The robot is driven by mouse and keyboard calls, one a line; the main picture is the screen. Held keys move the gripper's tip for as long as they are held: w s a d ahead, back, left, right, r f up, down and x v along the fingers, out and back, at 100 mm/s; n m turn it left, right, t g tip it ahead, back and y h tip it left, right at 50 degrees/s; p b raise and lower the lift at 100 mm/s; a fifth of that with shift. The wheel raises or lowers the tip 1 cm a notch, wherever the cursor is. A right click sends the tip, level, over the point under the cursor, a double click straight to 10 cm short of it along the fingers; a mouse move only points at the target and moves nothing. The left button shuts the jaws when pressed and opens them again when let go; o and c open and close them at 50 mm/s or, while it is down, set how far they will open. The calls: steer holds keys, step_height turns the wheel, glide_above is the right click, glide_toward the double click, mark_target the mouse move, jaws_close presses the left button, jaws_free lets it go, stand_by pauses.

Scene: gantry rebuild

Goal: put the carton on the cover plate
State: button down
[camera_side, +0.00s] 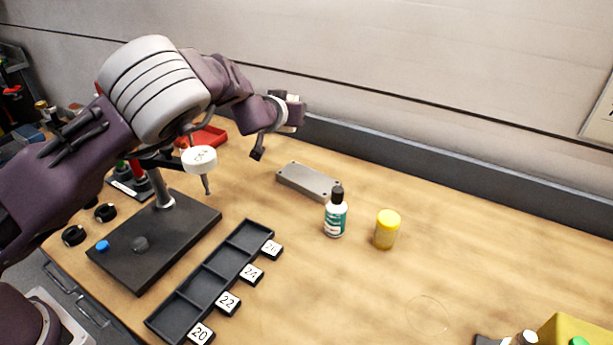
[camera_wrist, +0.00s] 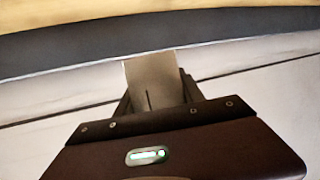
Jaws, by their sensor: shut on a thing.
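The cover plate (camera_side: 306,181) is a flat grey metal block with small holes near its corners, lying on the wooden bench near the back in the side view. My gripper (camera_side: 257,154) hangs above the bench, to the left of the plate and higher than it. In the wrist view my gripper (camera_wrist: 157,92) is shut on a plain grey-tan block, which I take to be the carton (camera_wrist: 151,74). It stands out between the dark fingers. In the side view I cannot make out the carton clearly. The cover plate does not show in the wrist view.
A green-white bottle (camera_side: 336,216) with a black cap stands close to the plate's right front end. A yellow-lidded jar (camera_side: 387,230) is beside it. A black numbered tray (camera_side: 213,280), a dark stand (camera_side: 155,243) and a red tray (camera_side: 207,137) lie leftward. The right bench is mostly clear.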

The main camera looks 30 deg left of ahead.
mark_target(313, 173)
steer(key=s+d+m+h, duration=0.2)
steer(key=d+m+h, duration=0.15)
steer(key=d, duration=0.45)
steer(key=shift+t+h, duration=0.25)
steer(key=shift+t, duration=0.15)
step_height(313, 173, down, 10)
steer(key=shift+f, duration=0.15)
steer(key=c, duration=0.7)
jaws_free()
steer(key=shift+f, duration=0.15)
steer(key=shift+s+r, duration=0.3)
steer(key=v, duration=1.1)
steer(key=shift+s+r, duration=0.15)
steer(key=shift+a, duration=0.1)
